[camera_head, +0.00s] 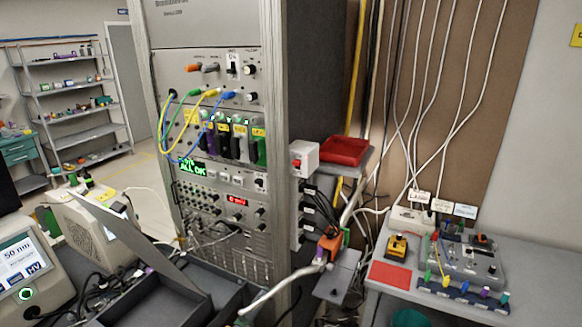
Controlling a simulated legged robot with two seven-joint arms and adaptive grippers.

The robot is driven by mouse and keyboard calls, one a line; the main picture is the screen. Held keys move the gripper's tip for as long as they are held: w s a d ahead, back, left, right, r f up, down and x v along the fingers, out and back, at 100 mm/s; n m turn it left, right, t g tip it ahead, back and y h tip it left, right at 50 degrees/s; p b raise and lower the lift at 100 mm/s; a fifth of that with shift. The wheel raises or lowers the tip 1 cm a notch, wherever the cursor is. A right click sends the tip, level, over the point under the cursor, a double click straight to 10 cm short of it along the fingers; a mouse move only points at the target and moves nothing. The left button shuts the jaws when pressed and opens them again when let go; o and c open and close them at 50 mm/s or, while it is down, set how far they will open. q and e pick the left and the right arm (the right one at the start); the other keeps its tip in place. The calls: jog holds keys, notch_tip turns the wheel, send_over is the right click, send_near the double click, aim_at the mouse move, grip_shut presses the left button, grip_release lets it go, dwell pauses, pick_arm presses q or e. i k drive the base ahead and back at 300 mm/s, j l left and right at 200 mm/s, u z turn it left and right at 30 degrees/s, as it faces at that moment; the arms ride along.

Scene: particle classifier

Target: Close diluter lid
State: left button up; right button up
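A dark grey open box (234,298) sits at the bottom, left of centre, and is cut off by the lower edge. A flat grey panel (150,248) stands tilted up at its left side and looks like its raised lid. I cannot tell for certain that this is the diluter, as no label shows on it. The inside of the box shows dark walls. Neither of my grippers is in view.
An instrument with a lit screen (24,259) stands at the left. A tall instrument rack (270,130) rises behind the box. A pale hose (272,292) crosses near the box's right side. A grey table (392,303) with a control box (468,257) stands at the right.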

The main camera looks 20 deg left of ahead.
aim_at(112, 219)
jog(key=i+j+u, duration=0.15)
jog(key=u, duration=0.3)
jog(key=i+u, duration=0.3)
jog(key=u, duration=0.15)
jog(key=i+u, duration=0.2)
jog(key=u, duration=0.2)
jog(key=i+l+u, duration=0.1)
jog(key=i+u, duration=0.15)
jog(key=u, duration=0.2)
jog(key=i+l+u, duration=0.15)
jog(key=u, duration=0.3)
